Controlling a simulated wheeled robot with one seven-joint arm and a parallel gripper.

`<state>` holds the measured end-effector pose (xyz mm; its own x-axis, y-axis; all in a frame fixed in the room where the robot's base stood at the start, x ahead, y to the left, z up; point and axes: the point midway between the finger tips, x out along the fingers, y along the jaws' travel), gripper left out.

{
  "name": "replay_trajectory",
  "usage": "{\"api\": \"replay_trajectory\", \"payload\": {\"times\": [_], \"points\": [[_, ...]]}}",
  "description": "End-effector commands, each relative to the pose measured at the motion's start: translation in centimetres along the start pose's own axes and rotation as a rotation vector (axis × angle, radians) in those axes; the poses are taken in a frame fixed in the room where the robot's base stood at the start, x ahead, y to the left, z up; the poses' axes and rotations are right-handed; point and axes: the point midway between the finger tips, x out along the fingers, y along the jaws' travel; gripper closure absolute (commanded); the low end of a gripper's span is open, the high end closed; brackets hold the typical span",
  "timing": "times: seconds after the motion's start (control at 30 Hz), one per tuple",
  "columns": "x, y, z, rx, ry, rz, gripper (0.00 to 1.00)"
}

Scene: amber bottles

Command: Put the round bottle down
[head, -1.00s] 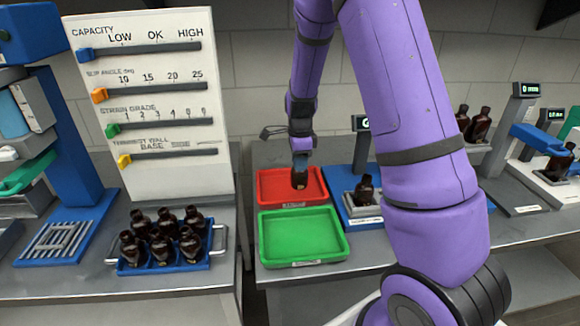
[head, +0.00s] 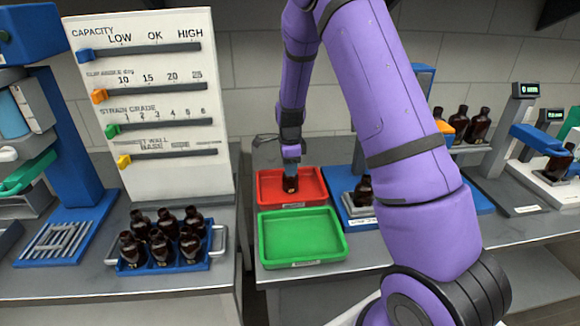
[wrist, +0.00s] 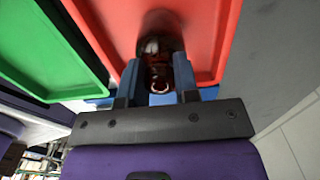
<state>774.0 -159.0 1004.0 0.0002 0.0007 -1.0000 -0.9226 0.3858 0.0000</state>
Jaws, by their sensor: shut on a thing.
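My gripper (head: 291,166) is shut on a dark amber round bottle (head: 291,185) over the red tray (head: 318,176). In the wrist view the bottle (wrist: 158,72) sits between the two blue fingers, its neck toward my gripper, with the red tray (wrist: 205,60) behind it. The bottle's lower end is inside the tray's outline. I cannot tell whether its base touches the tray floor. The green tray (head: 300,238) is empty, directly in front of the red one.
A blue rack (head: 135,268) with several amber bottles stands at the left. Another amber bottle (head: 364,188) stands on a blue station right of the red tray. A board with sliders (head: 150,100) stands behind the rack. My arm hides part of the bench.

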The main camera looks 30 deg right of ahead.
Motion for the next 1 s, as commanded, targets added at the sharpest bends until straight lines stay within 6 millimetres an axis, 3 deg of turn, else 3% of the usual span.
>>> {"api": "replay_trajectory", "payload": {"times": [0.07, 0.1, 0.2, 0.57, 0.77, 1.0], "points": [[0.2, 0.0, 0.0, 0.0, 0.0, 0.001, 1.0], [0.3, 0.0, 0.0, 0.0, 0.0, 0.0, 0.66], [0.2, 0.0, 0.0, 0.0, 0.0, 0.001, 0.45], [-0.3, 0.0, 0.0, 0.0, 0.0, 0.0, 0.45], [-3.2, 0.0, 0.0, -0.001, -0.001, -0.003, 0.45], [-8.1, -0.1, 0.1, -0.001, -0.001, -0.004, 0.45]]}}
